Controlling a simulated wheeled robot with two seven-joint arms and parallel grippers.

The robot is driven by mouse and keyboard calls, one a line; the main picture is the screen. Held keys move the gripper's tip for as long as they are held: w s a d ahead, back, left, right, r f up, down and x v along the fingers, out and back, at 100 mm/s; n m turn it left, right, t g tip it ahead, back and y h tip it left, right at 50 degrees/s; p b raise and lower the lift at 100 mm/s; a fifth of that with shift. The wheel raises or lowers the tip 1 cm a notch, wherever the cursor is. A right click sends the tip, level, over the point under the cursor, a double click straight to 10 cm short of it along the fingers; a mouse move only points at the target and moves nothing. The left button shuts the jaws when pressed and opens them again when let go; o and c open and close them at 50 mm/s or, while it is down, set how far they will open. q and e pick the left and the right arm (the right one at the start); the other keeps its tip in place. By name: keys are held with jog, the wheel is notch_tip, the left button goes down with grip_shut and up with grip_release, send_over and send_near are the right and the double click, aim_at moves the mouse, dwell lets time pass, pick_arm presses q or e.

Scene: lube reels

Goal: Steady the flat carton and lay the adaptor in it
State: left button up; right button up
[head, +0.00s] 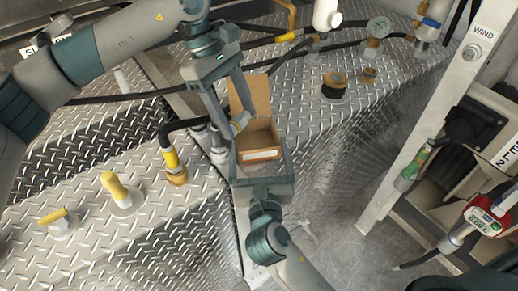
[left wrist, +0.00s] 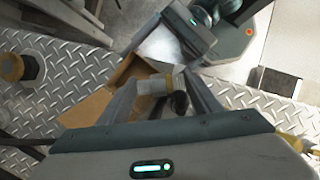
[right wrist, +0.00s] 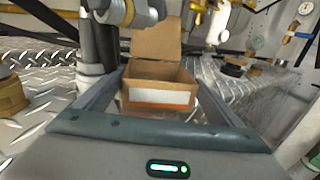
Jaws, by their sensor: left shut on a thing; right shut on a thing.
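The flat carton (head: 262,153) is a small open brown cardboard box with its lid flap raised at the back and a white label on its front. It also shows in the right wrist view (right wrist: 158,73). My right gripper (head: 261,155) reaches from the front, with a finger along each side of the carton. The adaptor (left wrist: 155,84) is a short pale metal cylinder held between the fingertips of my left gripper (left wrist: 162,86). In the head view the adaptor (head: 241,122) is just above the carton's left side, by the raised flap. The carton's floor is partly hidden in the left wrist view.
The carton stands on a diamond-plate metal top near hoses and a brass fitting (head: 177,173). Yellow-handled valves (head: 116,187) stand at the left. A pale post (head: 430,120) rises at the right.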

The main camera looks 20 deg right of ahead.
pick_arm(q)
jog(key=shift+n, duration=0.3)
jog(key=w+d, duration=0.3)
jog(key=shift+w+d+r, duration=0.2)
jog(key=shift+w+r, duration=0.1)
jog(key=shift+r, duration=0.1)
jog(key=shift+f, duration=3)
jog(key=o, duration=1.2)
jog(key=v, duration=1.2)
jog(key=shift+a, duration=0.15)
